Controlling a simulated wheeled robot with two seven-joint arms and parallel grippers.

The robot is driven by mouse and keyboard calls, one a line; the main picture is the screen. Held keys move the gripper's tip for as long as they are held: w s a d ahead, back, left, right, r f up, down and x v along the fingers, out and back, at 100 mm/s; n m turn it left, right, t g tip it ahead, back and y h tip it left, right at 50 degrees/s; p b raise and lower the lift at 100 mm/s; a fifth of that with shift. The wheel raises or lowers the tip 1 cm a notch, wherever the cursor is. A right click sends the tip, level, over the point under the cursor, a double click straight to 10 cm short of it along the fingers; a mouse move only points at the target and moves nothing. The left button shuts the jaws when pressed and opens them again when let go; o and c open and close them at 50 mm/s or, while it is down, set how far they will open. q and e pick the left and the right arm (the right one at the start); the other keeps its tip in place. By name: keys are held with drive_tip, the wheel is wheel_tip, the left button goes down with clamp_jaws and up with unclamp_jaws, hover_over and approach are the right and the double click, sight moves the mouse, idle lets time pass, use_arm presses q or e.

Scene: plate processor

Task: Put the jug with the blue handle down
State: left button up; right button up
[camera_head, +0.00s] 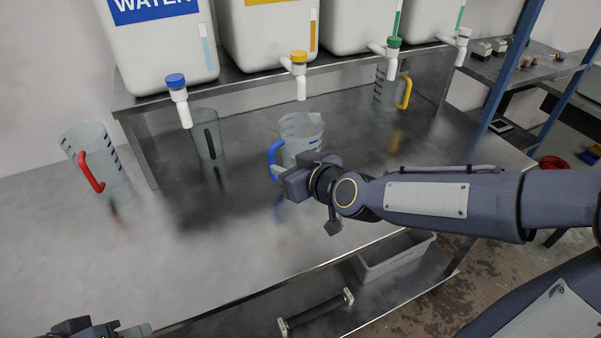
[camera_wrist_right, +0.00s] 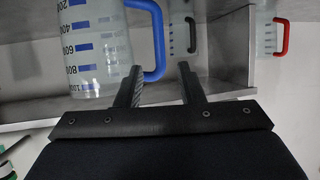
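The clear jug with the blue handle (camera_head: 301,128) is at the middle of the steel table, roughly upright. Its lower part is hidden behind my right gripper (camera_head: 289,184), so I cannot tell whether its base touches the table. In the right wrist view, the jug (camera_wrist_right: 92,50) is at upper left with its blue handle (camera_wrist_right: 158,40) on its right. My right gripper (camera_wrist_right: 160,82) has its two fingers well apart there, and the handle's lower end shows at the gap without being clamped. My left gripper (camera_head: 95,330) is only partly visible at the bottom left edge.
A red-handled jug (camera_head: 97,160) stands at left. Another jug (camera_head: 207,135) stands under the blue tap (camera_head: 176,82), and a yellow-handled jug (camera_head: 387,92) at back right. White containers (camera_head: 160,50) line the raised shelf behind. The front left of the table is clear.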

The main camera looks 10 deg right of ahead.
drive_tip(key=shift+b+v, duration=0.8)
drive_tip(key=shift+v, duration=1.55)
drive_tip(key=s+d+f+m+g, duration=0.3)
drive_tip(key=s+d+f, duration=0.1)
drive_tip(key=s, duration=0.6)
drive_tip(key=s+d+f+m+g+h, duration=0.1)
drive_tip(key=s+d+f+m+g, duration=0.2)
drive_tip(key=s, duration=0.8)
wheel_tip(320, 180, down, 2)
drive_tip(key=shift+d+f+g+h, duration=0.15)
drive_tip(key=shift+d+g+h, duration=0.15)
drive_tip(key=shift+d+g, duration=0.35)
drive_tip(key=shift+s+d, duration=0.1)
drive_tip(key=shift+r+p, duration=2.55)
drive_tip(key=shift+r, duration=0.05)
